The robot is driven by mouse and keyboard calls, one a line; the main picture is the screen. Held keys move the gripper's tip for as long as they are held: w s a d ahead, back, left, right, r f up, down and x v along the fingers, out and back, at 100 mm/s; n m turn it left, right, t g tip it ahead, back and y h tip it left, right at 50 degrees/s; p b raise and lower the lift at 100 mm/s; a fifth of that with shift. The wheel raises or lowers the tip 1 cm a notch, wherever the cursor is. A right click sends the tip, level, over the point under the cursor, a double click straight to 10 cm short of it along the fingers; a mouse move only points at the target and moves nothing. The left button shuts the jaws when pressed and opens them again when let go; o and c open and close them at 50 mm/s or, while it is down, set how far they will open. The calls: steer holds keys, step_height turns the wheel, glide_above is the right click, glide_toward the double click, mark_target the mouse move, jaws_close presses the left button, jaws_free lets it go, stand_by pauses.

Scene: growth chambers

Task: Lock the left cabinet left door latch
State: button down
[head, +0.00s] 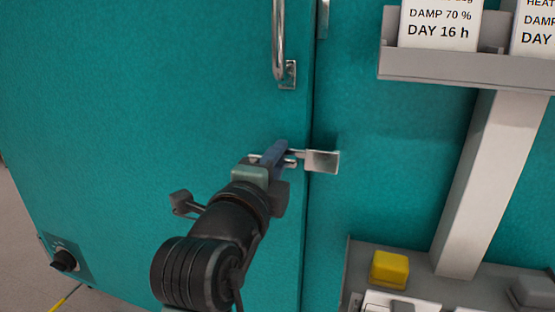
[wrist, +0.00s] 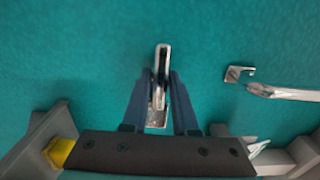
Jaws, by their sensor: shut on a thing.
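The left cabinet's teal left door (head: 150,90) fills the left of the head view and looks closed along its right seam. A metal latch (head: 322,161) sits at that seam, with its plate on the right side and its bar reaching left across the gap. In the wrist view the latch (wrist: 161,70) stands between the two dark fingers. My gripper (head: 277,157) is shut on the latch's bar, as its fingers (wrist: 160,88) close in from both sides. The fingers hide part of the bar, so I cannot tell if the latch is fully engaged.
A chrome door handle (head: 278,45) is above the latch and also shows at right in the wrist view (wrist: 285,92). A grey post (head: 480,190) carries a shelf of label cards (head: 440,25). A yellow block (head: 389,269) lies lower right. A black knob (head: 64,260) is lower left.

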steer(key=c, duration=0.7)
jaws_free()
steer(key=p+v, duration=0.2)
steer(key=v, duration=1.1)
steer(key=shift+p, duration=0.3)
steer(key=s+d+r+n+t+y+p, duration=0.1)
steer(key=s+r+n+t+y+p, duration=0.15)
steer(key=r+n, duration=0.65)
steer(key=s+d+r+n+t+y+p, duration=0.15)
steer(key=r+n+t, duration=0.3)
steer(key=r, duration=0.75)
steer(key=s+d+r+n+t+y+p, duration=0.1)
steer(key=s+r+n+t+p, duration=0.2)
steer(key=r+n, duration=0.65)
steer(key=shift+m+y, duration=0.3)
steer(key=shift+m, duration=0.3)
step_height(320, 180, up, 39)
steer(key=p, duration=3.7)
steer(key=shift+a+f, duration=0.15)
